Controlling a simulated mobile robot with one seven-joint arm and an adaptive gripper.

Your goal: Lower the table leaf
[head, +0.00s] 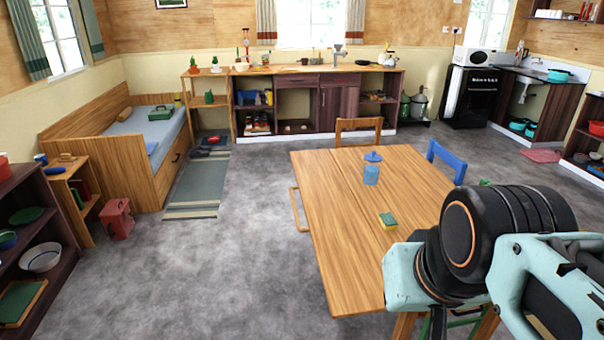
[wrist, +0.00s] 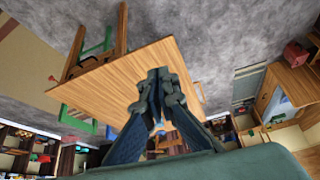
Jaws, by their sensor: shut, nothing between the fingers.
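The wooden table (head: 350,205) stands in the middle right of the head view, and its top is level. A seam runs lengthwise along it. The leaf (head: 322,225) on the left side of the seam lies flat with the rest of the top. A wooden loop (head: 294,209) sticks out at the leaf's left edge. In the wrist view the tabletop (wrist: 100,88) appears tilted behind my gripper (wrist: 159,76). My gripper is shut and empty; I cannot tell its exact distance from the table. In the head view my arm covers the table's near right corner and hides the gripper.
A wooden chair (head: 358,126) and a blue chair (head: 446,161) are around the table. The grey floor (head: 235,260) left of the table is clear.

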